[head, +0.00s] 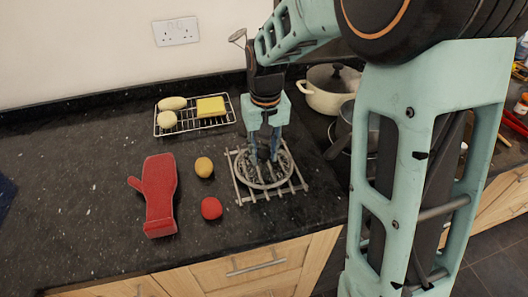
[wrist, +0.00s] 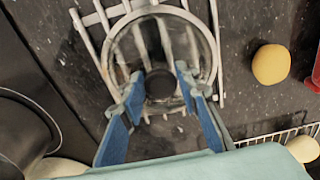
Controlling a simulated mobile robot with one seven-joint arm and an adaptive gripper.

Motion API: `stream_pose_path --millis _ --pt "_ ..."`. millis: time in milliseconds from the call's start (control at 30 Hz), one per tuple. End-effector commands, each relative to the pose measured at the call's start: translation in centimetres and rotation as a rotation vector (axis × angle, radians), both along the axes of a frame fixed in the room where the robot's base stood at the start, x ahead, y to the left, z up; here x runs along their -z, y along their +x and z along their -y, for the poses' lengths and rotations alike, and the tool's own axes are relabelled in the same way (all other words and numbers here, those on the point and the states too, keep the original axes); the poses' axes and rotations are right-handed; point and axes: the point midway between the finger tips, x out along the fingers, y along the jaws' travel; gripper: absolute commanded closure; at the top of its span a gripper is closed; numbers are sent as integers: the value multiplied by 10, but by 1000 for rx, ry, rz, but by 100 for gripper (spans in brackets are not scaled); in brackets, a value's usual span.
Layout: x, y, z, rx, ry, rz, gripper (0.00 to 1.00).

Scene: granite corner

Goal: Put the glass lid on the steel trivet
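The glass lid (head: 244,174) is a clear disc with a steel rim and a dark knob (wrist: 161,84). It lies flat over the steel trivet (head: 299,188), a grate of pale bars, and appears to rest on it. In the wrist view the lid's rim (wrist: 112,42) sits over the trivet's bars (wrist: 88,18). My gripper (head: 264,156) points down at the lid's middle. Its blue-padded fingers (wrist: 160,82) stand on either side of the knob, apart, with a small gap visible on the left. Contact on the right is unclear.
A red mitt (head: 159,195), a yellow-brown round item (head: 204,167) and a red ball (head: 212,208) lie left of the trivet. A wire rack (head: 184,127) holds a yellow sponge (head: 211,106) and pale oval items. A cream pot (head: 326,101) stands behind right. The front-left counter is clear.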

Motion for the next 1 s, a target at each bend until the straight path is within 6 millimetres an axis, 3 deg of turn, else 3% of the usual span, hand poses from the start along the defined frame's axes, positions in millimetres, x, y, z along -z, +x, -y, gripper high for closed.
stream_pose_path --millis 100,500,1000 --pt "0 0 0 0 0 -1 55" --pt "-9 0 0 0 0 2 55" --pt "-106 -6 1 1 0 2 55"
